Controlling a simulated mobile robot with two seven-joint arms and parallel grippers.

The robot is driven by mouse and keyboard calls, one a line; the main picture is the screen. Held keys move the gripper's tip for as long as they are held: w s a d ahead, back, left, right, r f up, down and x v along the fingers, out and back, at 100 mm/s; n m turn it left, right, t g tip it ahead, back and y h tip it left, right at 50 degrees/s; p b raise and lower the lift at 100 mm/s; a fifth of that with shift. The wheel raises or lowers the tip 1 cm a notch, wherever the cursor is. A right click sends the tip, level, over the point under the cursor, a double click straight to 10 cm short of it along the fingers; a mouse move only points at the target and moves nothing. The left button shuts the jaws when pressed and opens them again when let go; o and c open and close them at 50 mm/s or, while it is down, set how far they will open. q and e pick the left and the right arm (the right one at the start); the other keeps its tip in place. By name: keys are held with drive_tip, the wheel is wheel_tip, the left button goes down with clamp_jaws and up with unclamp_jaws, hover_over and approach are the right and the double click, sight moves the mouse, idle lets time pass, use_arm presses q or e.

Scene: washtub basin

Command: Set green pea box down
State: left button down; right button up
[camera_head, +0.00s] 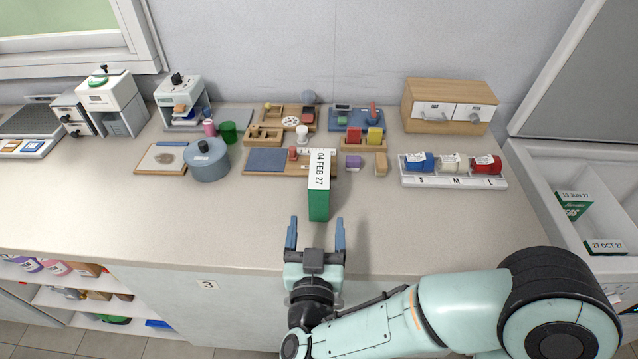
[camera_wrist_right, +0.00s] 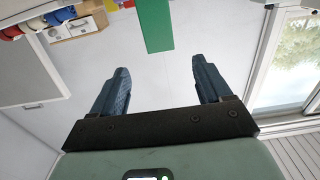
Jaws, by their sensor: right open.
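The green pea box (camera_head: 318,204) stands upright on the counter near its front middle, with a white label reading "04 FEB 27". My right gripper (camera_head: 315,235) is open and empty just in front of the box, its fingers pointing toward it and apart from it. In the right wrist view the box's green face (camera_wrist_right: 156,24) shows beyond the two spread fingers (camera_wrist_right: 160,85), with a gap between. My left gripper is not in view.
Behind the box lie wooden trays and a blue mat (camera_head: 268,160). A blue-grey pot (camera_head: 207,160) stands left, and a white S-M-L rack (camera_head: 455,181) right. An open bin (camera_head: 590,190) at far right holds green packs. The front counter is mostly clear.

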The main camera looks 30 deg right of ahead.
sight(319, 176)
drive_tip(key=p+x, duration=0.4)
drive_tip(key=x, duration=0.3)
drive_tip(key=shift+w, duration=0.2)
drive_tip(key=shift+p+x, duration=0.8)
drive_tip(key=shift+x, duration=2.1)
drive_tip(key=shift+r, duration=0.2)
clamp_jaws()
